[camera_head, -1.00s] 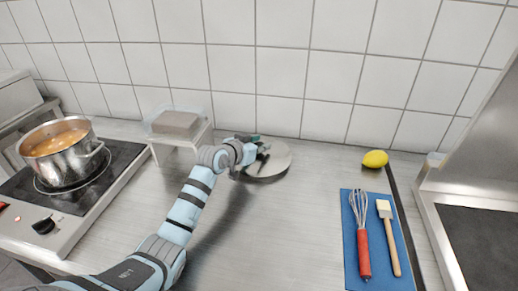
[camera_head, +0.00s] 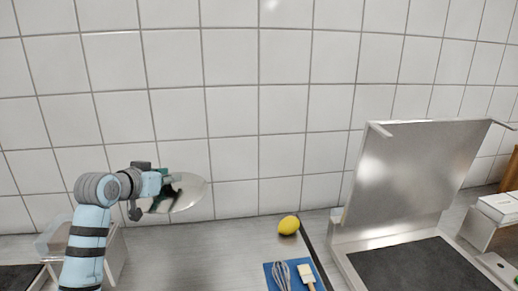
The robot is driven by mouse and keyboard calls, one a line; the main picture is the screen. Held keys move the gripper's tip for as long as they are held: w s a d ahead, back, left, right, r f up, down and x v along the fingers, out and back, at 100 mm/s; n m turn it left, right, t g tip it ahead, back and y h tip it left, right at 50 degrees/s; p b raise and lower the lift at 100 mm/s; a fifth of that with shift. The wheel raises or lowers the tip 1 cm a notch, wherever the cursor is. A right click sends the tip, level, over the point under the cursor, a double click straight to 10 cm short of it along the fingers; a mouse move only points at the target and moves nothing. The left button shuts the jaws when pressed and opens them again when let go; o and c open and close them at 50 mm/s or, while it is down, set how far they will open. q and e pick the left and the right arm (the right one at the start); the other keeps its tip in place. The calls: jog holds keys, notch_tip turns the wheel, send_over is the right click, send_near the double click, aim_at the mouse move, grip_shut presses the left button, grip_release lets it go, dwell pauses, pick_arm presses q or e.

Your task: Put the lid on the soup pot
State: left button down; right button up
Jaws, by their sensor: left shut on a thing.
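The lid (camera_head: 190,194) is a round, pale metal disc, seen tilted in front of the tiled wall and above the counter. My left gripper (camera_head: 166,186) is shut on the lid near its upper left part; the fingers partly hide where they grip. The soup pot is out of view now; only a dark corner of the hob (camera_head: 18,278) shows at the bottom left. My right gripper is not in view.
A clear container on a stand (camera_head: 112,258) is partly behind my left arm. A lemon (camera_head: 288,225) lies right of centre, behind a blue mat (camera_head: 270,272) with a whisk and brush. An appliance with a raised steel cover (camera_head: 410,178) stands right. The counter between is bare.

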pick_arm(q)
jog(key=s+d+r+m+g+h+p, duration=0.1)
jog(key=s+d+r+m+h, duration=0.35)
jog(key=s+r, duration=0.5)
jog(key=s+d+f+m+g+h+p, duration=0.1)
jog(key=s+d+f+m+g+h, duration=0.1)
jog(key=s+f, duration=0.6)
jog(key=s+d+f+m+g+h+p, duration=0.2)
jog(key=s+d+f, duration=0.3)
jog(key=s+f, duration=0.4)
jog(key=s, duration=0.3)
jog(key=shift+d, duration=0.15)
jog(key=shift+m, duration=0.25)
